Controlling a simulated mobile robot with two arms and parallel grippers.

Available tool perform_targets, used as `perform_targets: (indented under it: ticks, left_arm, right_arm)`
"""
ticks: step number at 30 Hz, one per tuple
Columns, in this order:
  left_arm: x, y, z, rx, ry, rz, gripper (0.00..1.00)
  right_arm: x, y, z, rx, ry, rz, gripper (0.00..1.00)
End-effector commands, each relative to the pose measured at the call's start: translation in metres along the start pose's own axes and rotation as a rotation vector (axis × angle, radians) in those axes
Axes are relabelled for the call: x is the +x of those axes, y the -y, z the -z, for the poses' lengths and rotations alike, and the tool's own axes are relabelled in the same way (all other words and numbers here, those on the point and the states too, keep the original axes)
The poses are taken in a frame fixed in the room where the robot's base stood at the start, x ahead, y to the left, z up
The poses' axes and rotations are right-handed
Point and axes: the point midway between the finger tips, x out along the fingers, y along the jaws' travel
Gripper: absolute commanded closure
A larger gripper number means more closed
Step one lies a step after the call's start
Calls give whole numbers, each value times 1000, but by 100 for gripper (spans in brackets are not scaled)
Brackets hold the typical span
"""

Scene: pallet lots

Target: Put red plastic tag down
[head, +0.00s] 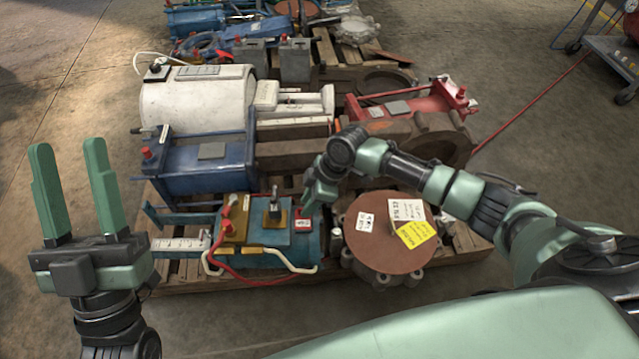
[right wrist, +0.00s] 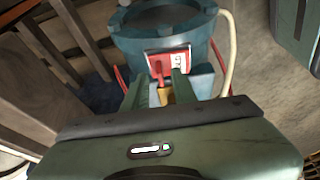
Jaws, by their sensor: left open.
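The red plastic tag (head: 303,225), with a white label, is at the right end of the blue unit (head: 275,245) at the front of the pallet. It also shows in the right wrist view (right wrist: 170,63), at the fingertips of my right gripper (right wrist: 164,88). Those fingers stand a little apart, with an orange-brown piece between them. I cannot tell whether they grip the tag or only stand in front of it. In the head view, my right gripper (head: 309,200) is just above the tag. My left gripper (head: 78,195) is open and empty, fingers up, left of the pallet.
A round brown-topped flange (head: 375,250) with white and yellow labels stands right of the blue unit. A blue motor (head: 195,165), a white cylinder (head: 195,100) and a red motor (head: 415,105) lie behind. Red and white cables hang at the blue unit's front. The left floor is clear.

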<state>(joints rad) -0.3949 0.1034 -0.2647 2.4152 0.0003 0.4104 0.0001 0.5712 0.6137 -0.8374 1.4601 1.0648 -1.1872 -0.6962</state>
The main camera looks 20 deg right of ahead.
Motion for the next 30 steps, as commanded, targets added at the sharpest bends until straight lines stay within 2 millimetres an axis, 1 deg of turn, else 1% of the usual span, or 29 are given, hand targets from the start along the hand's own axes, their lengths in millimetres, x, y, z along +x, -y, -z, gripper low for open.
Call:
perform_targets:
  ticks: [1, 7, 11, 15, 18, 21, 25, 28, 29, 30]
  left_arm:
    - [3, 1, -9, 4, 60, 2, 56]
    - [-5, 7, -56, 16, 314, 13, 56]
    - [-17, 12, -84, 22, 479, 21, 56]
    - [-36, 16, -110, 28, 651, 30, 56]
    - [-50, 19, -124, 31, 754, 36, 56]
    - [-62, 21, -134, 33, 834, 41, 56]
    - [-73, 23, -141, 34, 898, 45, 56]
    - [-77, 24, -144, 35, 919, 47, 56]
    - [-78, 24, -144, 35, 921, 47, 56]
    - [-78, 24, -144, 35, 923, 47, 56]
  right_arm:
    - [-10, 0, 1, 0, 1, -1, 73]
    - [-38, 0, 0, 1, 0, -1, 73]
    - [-56, 0, 0, 0, 1, -1, 73]
    - [-75, 0, 1, 0, 0, 0, 73]
    - [-87, 0, 0, 0, 1, 0, 73]
    - [-95, 0, 0, 0, 0, 0, 73]
    - [-102, 0, 0, 1, 0, 0, 73]
    - [-97, 7, 8, -1, -20, -8, 73]
    - [-93, 12, 15, -2, -38, -15, 73]
    - [-86, 20, 26, 0, -70, -33, 73]
